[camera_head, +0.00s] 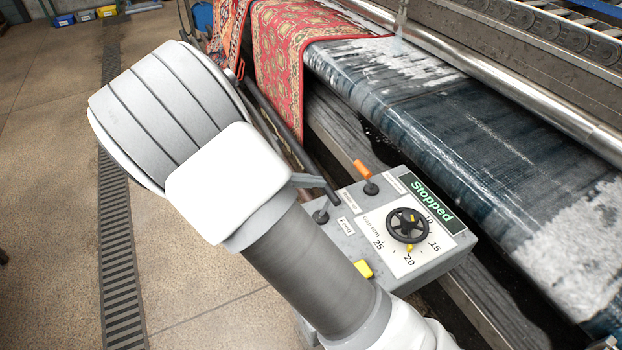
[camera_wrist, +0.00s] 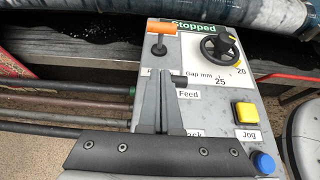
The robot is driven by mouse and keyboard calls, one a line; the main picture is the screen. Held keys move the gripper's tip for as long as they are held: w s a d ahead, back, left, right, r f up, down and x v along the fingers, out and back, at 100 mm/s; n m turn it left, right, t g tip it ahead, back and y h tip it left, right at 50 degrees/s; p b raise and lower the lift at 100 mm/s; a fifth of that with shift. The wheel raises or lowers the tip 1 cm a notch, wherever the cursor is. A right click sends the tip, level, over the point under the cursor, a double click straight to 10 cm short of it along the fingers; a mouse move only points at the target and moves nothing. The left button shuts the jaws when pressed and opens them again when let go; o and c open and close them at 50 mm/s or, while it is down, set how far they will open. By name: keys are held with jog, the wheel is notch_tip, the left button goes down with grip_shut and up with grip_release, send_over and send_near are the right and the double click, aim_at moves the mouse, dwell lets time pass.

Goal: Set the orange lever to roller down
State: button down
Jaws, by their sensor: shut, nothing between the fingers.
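The orange lever (camera_head: 363,170) stands at the far left corner of the grey control box (camera_head: 440,262), on a dark round base. In the wrist view its orange handle (camera_wrist: 162,28) lies crosswise near the top, beside the "Stopped" display (camera_wrist: 194,27). My gripper (camera_wrist: 160,73) is shut and empty. Its fingertips point toward the orange lever, apart from it in the picture. They lie over the panel beside the black Feed lever (camera_wrist: 179,78), whose base they partly hide. I cannot tell whether they touch it. In the head view my arm hides most of the gripper.
A black handwheel (camera_head: 407,226) on the Gap mm dial sits right of the orange lever. A yellow Jog button (camera_wrist: 246,113) and a blue button (camera_wrist: 263,162) are on the near panel. A wet rug (camera_head: 480,150) on the machine lies behind the box. Open floor lies left.

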jog(key=x, duration=0.6)
jog(key=shift+s+b, duration=0.1)
jog(key=shift+b, duration=0.3)
jog(key=shift+w+d+r, duration=0.2)
jog(key=shift+w+d, duration=0.05)
jog(key=shift+d, duration=0.35)
jog(key=shift+w+d+r, duration=0.15)
jog(key=shift+w+d, duration=0.15)
jog(key=shift+d, duration=0.35)
jog(key=shift+w+d+r, duration=0.2)
jog(key=shift+w+d, duration=0.05)
jog(key=shift+d, duration=0.35)
